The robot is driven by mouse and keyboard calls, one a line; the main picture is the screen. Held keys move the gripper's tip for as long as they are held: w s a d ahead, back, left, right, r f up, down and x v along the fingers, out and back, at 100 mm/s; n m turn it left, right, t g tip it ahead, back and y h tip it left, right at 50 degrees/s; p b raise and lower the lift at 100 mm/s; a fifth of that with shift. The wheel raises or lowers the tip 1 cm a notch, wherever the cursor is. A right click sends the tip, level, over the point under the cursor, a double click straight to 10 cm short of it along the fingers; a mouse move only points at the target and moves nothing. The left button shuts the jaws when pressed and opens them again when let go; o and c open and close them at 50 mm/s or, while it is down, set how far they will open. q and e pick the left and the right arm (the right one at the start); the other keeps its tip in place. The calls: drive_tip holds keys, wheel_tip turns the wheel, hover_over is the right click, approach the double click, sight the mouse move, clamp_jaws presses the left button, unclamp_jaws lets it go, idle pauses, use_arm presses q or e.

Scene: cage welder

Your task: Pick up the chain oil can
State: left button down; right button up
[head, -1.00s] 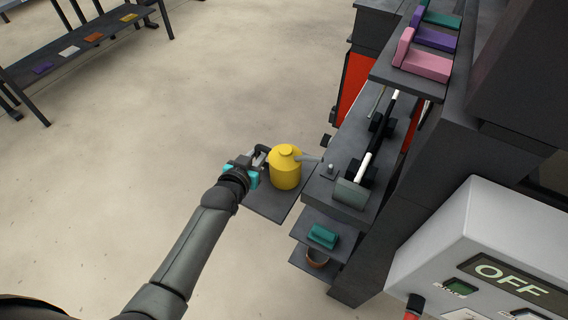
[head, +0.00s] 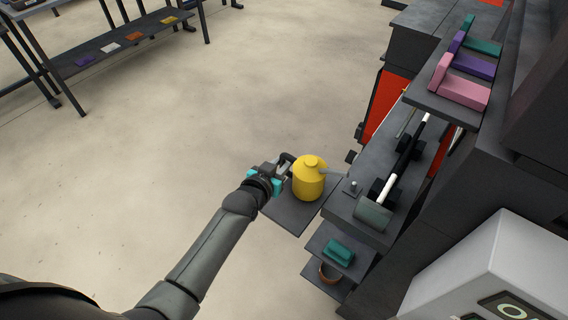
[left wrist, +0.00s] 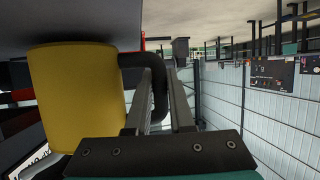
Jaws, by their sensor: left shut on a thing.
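The chain oil can (head: 309,180) is yellow with a black handle and a grey spout pointing right. It is at a small dark shelf (head: 286,212) on the machine's side; I cannot tell whether it touches the shelf. My left gripper (head: 284,166) is at the can's left side, shut on the handle. In the left wrist view the can (left wrist: 75,98) fills the left, and the black handle loop (left wrist: 152,80) passes between the fingers of my left gripper (left wrist: 160,98). My right gripper does not show.
The machine's dark bench (head: 355,205) with a roller stands right of the can. Below are a teal block (head: 338,252) and a brown bowl (head: 328,274). Pink, purple and teal blocks lie on an upper shelf (head: 425,98). Open floor (head: 180,130) lies to the left.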

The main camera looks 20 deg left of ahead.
use_arm(q)
drive_tip(key=shift+r+p, duration=0.45)
drive_tip(key=shift+r, duration=1.05)
wheel_tip(320, 180, up, 11)
drive_tip(key=p, duration=0.3)
wheel_tip(320, 180, up, 5)
drive_tip(key=p, duration=0.1)
hover_over(281, 157)
drive_tip(key=w, duration=0.1)
drive_tip(key=shift+d, duration=0.1)
drive_tip(key=shift+r, duration=0.2)
drive_tip(key=shift+r, duration=0.15)
drive_tip(key=s+r+n+y+b, duration=0.1)
drive_tip(key=s+r+b, duration=0.3)
drive_tip(key=r+b, duration=0.6)
drive_tip(key=shift+s+a+n+y, duration=0.15)
drive_tip(key=shift+a+n+y, duration=0.1)
drive_tip(key=shift+n+y, duration=0.25)
